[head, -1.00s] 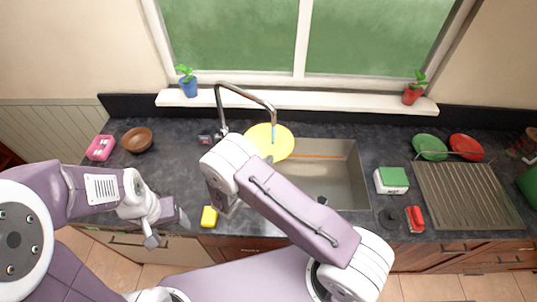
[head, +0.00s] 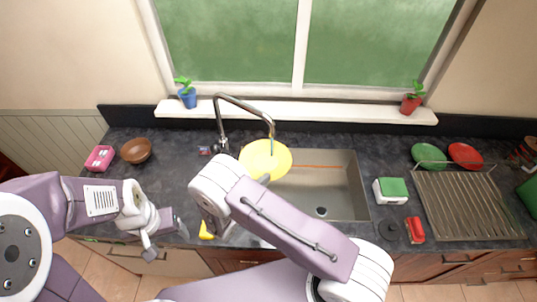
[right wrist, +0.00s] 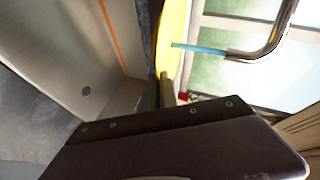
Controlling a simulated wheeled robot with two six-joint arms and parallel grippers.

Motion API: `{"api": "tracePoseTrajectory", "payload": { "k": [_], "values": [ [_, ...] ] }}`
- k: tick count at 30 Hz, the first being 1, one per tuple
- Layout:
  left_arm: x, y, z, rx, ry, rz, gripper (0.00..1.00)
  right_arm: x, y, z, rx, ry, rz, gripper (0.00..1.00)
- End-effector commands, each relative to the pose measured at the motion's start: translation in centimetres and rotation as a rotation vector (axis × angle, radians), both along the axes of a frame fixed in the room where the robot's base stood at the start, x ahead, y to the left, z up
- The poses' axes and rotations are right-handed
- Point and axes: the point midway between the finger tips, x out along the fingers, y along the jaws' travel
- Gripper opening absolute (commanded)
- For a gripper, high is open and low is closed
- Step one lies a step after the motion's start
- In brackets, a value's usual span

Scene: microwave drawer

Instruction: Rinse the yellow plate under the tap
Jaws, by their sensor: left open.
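The yellow plate (head: 262,158) is held tilted over the left part of the sink (head: 345,185), under the tap (head: 245,104). A thin blue stream of water runs from the spout onto it; the stream (right wrist: 198,48) also meets the plate (right wrist: 176,30) in the right wrist view. My left gripper (head: 166,240) is open and empty at the counter's front edge, left of the sink.
A yellow sponge (head: 206,232) lies left of the sink, partly hidden by my right arm. A green-topped box (head: 390,190), red brush (head: 415,229) and dish rack (head: 460,205) with green and red plates stand right. A brown bowl (head: 136,151) and pink item (head: 100,158) stand left.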

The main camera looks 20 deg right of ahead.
Motion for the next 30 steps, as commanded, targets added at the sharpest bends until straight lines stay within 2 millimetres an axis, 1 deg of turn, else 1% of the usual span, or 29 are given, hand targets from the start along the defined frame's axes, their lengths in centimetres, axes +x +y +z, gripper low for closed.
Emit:
{"api": "tracePoseTrajectory", "payload": {
  "k": [3,13,18,30],
  "values": [
    [0.0,0.0,0.0,0.0,0.0,0.0,0.71,-0.7,1.0,0.0,0.0,-0.001,0.002,0.0],
    [0.0,0.0,0.0,0.0,0.0,0.0,0.71,-2.7,3.4,0.0,-0.001,-0.001,0.002,0.0],
    [0.0,0.0,0.0,0.0,0.0,0.0,0.71,-3.0,3.8,0.0,0.0,0.0,-0.001,0.0],
    [0.0,0.0,0.0,0.0,0.0,0.0,0.71,-3.0,3.7,0.0,0.0,0.0,0.0,0.0]
  ]
}}
